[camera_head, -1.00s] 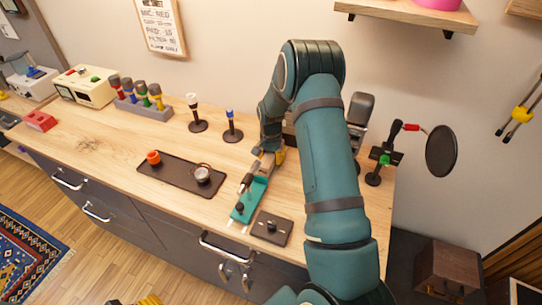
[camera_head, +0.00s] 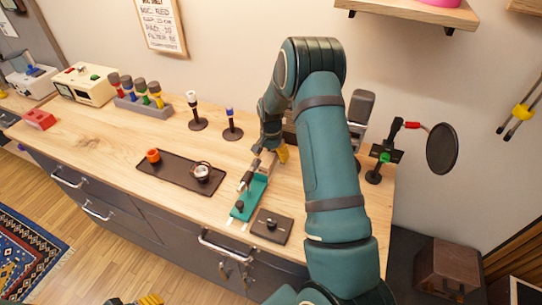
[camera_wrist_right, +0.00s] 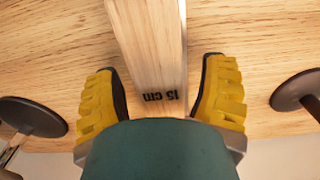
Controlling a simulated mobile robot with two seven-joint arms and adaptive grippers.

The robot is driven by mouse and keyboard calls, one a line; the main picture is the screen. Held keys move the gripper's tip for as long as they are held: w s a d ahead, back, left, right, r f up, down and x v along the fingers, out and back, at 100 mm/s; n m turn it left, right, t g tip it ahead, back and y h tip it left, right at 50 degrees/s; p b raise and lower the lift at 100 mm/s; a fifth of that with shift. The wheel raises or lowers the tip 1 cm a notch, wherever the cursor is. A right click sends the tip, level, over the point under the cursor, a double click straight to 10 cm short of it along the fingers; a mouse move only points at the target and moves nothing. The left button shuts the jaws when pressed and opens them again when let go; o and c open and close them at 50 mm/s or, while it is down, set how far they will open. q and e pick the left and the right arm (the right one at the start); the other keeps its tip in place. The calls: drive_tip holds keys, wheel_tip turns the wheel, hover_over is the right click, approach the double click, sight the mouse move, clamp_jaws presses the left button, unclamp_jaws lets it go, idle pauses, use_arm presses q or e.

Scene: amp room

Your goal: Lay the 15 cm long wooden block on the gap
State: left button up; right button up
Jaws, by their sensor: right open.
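The wooden block marked "15 cm" (camera_wrist_right: 148,40) shows in the right wrist view between the two yellow fingers of my right gripper (camera_wrist_right: 162,92). The fingers are open, with space on both sides of the block. In the head view my right gripper (camera_head: 277,153) is over the counter behind the teal piece (camera_head: 256,192), and my arm hides much of it. The block is small and partly covered there. I cannot clearly tell the gap. Yellow finger parts of my left gripper (camera_head: 148,300) show at the bottom edge; their opening is unclear.
A dark tray (camera_head: 180,178) holds an orange cup (camera_head: 153,156) and a metal cup (camera_head: 201,171). A dark plate with a knob (camera_head: 271,226) lies near the front edge. Two dark stands (camera_head: 197,123) (camera_head: 232,133) are behind. A round black disc (camera_head: 441,148) stands at right.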

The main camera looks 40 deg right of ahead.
wheel_tip(320, 180, up, 12)
drive_tip(key=shift+f, duration=0.25)
drive_tip(key=shift+s+a+f, duration=0.1)
